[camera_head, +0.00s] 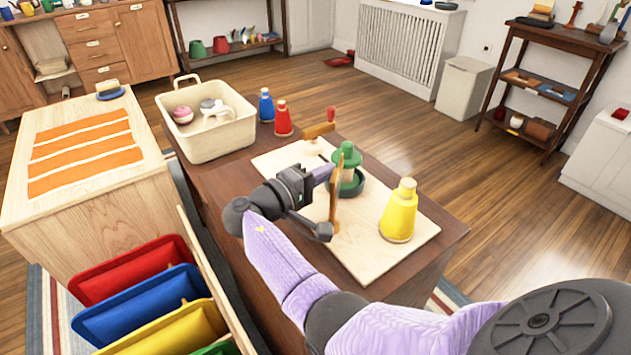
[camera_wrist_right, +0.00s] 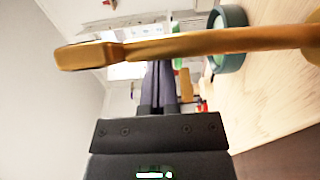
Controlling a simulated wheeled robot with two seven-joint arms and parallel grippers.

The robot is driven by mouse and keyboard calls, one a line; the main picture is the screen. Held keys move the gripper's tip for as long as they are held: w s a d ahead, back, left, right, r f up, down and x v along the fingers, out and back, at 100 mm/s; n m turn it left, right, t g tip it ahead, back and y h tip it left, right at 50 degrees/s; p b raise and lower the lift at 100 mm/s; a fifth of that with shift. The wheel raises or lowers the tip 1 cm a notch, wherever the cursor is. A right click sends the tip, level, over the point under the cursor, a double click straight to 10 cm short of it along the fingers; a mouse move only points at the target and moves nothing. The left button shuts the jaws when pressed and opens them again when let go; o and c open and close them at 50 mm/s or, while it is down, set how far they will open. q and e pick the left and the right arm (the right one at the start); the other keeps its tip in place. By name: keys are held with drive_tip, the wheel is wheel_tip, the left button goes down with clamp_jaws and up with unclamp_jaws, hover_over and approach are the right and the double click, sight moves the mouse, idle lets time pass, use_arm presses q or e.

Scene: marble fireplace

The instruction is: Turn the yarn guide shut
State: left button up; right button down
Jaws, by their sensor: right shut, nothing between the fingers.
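A pale wooden board (camera_head: 372,265) lies on the brown table. A golden-brown wooden bar (camera_head: 335,200), which looks like the yarn guide, stands upright on the board beside the green spool (camera_head: 348,158) and its dark green cup (camera_head: 352,186). In the right wrist view the bar (camera_wrist_right: 200,45) crosses the picture above my fingers, its blocky end at left. My right gripper (camera_head: 325,173) is shut and empty, its fingertips close to the bar; I cannot tell whether they touch. Its fingers also show in the wrist view (camera_wrist_right: 160,78). My left gripper is out of view.
A yellow cone (camera_head: 399,212) stands at the board's right. A wooden piece with a red knob (camera_head: 318,131) stands behind the spool. Red (camera_head: 283,120) and blue (camera_head: 265,106) cones and a cream basket (camera_head: 208,130) stand at the back. Coloured bins (camera_head: 150,300) are front left.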

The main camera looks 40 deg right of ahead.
drive_tip(key=shift+s+d, duration=0.5)
drive_tip(key=shift+d, duration=0.15)
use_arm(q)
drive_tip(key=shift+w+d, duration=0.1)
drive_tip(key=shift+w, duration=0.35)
use_arm(e)
drive_tip(key=shift+s+d, duration=0.2)
drive_tip(key=shift+s, duration=0.05)
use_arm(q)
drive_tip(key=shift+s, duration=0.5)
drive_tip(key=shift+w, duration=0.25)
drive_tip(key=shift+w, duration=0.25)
